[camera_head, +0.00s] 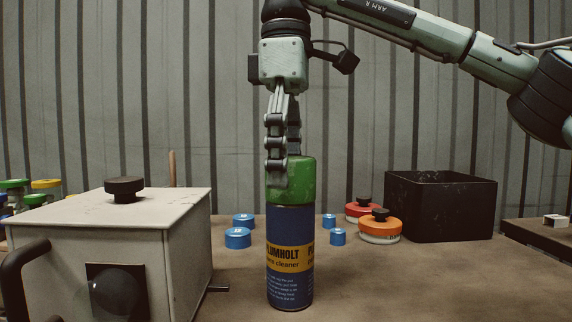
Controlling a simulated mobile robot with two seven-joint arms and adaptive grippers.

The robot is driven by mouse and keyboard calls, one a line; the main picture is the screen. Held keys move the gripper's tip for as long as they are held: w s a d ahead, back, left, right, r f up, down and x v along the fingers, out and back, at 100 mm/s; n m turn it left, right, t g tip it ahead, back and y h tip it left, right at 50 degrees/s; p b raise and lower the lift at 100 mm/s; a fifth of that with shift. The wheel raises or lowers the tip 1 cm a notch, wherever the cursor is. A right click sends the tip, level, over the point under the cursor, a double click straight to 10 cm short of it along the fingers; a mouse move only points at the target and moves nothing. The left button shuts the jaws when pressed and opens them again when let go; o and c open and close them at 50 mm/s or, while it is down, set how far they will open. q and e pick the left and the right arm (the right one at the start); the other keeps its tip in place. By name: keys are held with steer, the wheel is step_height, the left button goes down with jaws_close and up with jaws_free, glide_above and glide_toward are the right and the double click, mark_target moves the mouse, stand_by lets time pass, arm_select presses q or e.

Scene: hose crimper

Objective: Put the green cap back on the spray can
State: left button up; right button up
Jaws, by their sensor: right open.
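The blue spray can (289,225) with a yellow label band stands upright on the table in the middle of the view. The green cap (300,180) sits upright at the can's top, in line with it. My right gripper (280,170) points straight down at the cap. Its jaws are open, with fingers overlapping the cap's left and upper side in the picture. Whether the fingers touch the cap, and whether the cap is fully seated, I cannot tell. My left gripper is out of view.
A beige metal box (180,250) with a black knob stands at left. Blue caps (238,238) and orange-and-red lidded tins (380,229) lie behind the can. A black bin (440,220) stands at back right. Table at front right is clear.

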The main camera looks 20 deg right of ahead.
step_height(320, 180, up, 12)
stand_by(0.9)
stand_by(0.6)
